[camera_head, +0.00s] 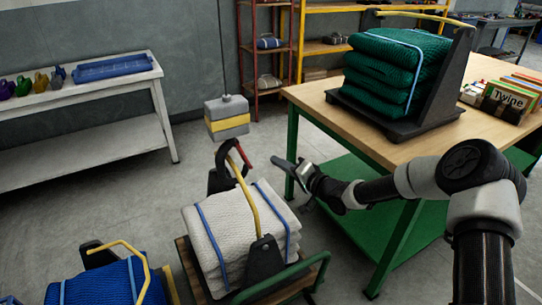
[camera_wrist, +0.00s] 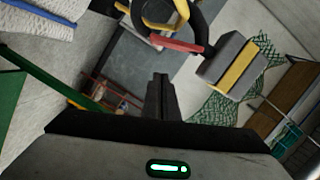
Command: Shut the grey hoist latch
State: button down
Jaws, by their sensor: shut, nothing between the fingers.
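A dark grey hook-shaped bracket (camera_head: 222,172) stands at the far end of the white net bundle (camera_head: 235,232). A yellow bar (camera_head: 244,190) rises over the bundle from a dark front bracket (camera_head: 264,260), and a red-tipped piece (camera_head: 243,154) shows by its upper end. The wrist view shows the dark curved bracket (camera_wrist: 203,38) and the red piece (camera_wrist: 172,41) beyond the fingers. I cannot tell which part is the hoist latch or its exact state. My gripper (camera_head: 277,162) is shut and empty, right of the red piece; its fingers (camera_wrist: 160,92) show closed together.
A grey block with a yellow band (camera_head: 227,117) hangs on a cable or stands behind. The wooden table (camera_head: 400,150) with green nets (camera_head: 395,65) is at right. A blue bundle (camera_head: 100,285) is at front left, a white bench (camera_head: 80,125) at far left. Floor between is clear.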

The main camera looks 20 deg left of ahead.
jog(key=shift+v, duration=2.25)
jog(key=shift+f, duration=0.1)
jog(key=d+r+n+t+h, duration=0.1)
jog(key=d+r+h, duration=0.35)
jog(key=d, duration=0.25)
jog(key=d+r+n+h, duration=0.2)
jog(key=d+r+h, duration=0.25)
jog(key=d, duration=0.35)
jog(key=s+d+r+m+h, duration=0.1)
jog(key=s+d+r+h, duration=0.55)
jog(key=d, duration=0.55)
jog(key=s+d+r+m+g, duration=0.1)
jog(key=s+d+r, duration=0.25)
jog(key=s, duration=0.25)
jog(key=s+d+r, duration=0.3)
jog(key=s+d, duration=0.1)
jog(key=s, duration=0.3)
jog(key=s+g+p, duration=0.1)
jog(key=s+g, duration=0.1)
jog(key=s, duration=1.4)
notch_tip(320, 180, up, 22)
jog(key=p, duration=2.1)
jog(key=shift+w+y+p, duration=0.35)
jog(key=shift+w+p, duration=0.05)
